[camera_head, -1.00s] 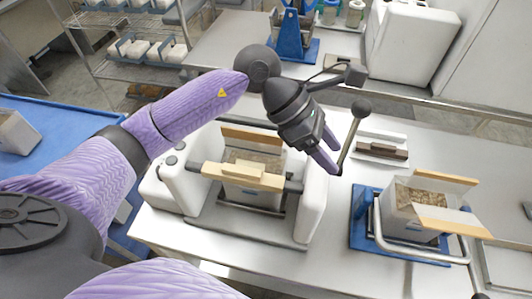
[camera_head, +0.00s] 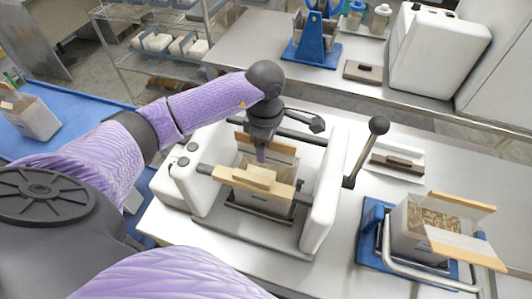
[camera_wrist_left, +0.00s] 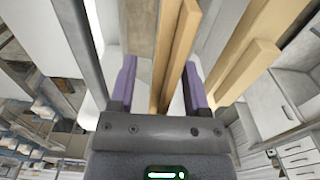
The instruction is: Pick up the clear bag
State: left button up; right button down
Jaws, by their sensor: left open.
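A clear bag (camera_head: 262,202) with wooden strips along its top edges sits in the white machine in the middle of the bench. Its front wooden strip (camera_head: 250,184) faces me, and its inside is partly covered by my gripper. My left gripper (camera_head: 261,157) points down over the bag near its back strip. In the left wrist view, its two purple fingers (camera_wrist_left: 160,88) stand apart, with a wooden strip (camera_wrist_left: 176,55) showing between them. I cannot tell whether they touch the strip. My right gripper is not in view.
The white machine (camera_head: 322,195) has side housings close around the bag. A lever with a black ball knob (camera_head: 378,125) stands to its right. Another bag-like container with brown substrate (camera_head: 432,218) sits in a blue stand farther right. A tray (camera_head: 396,162) lies behind it.

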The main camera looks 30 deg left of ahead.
pick_arm(q)
grip_shut()
dwell(1.3)
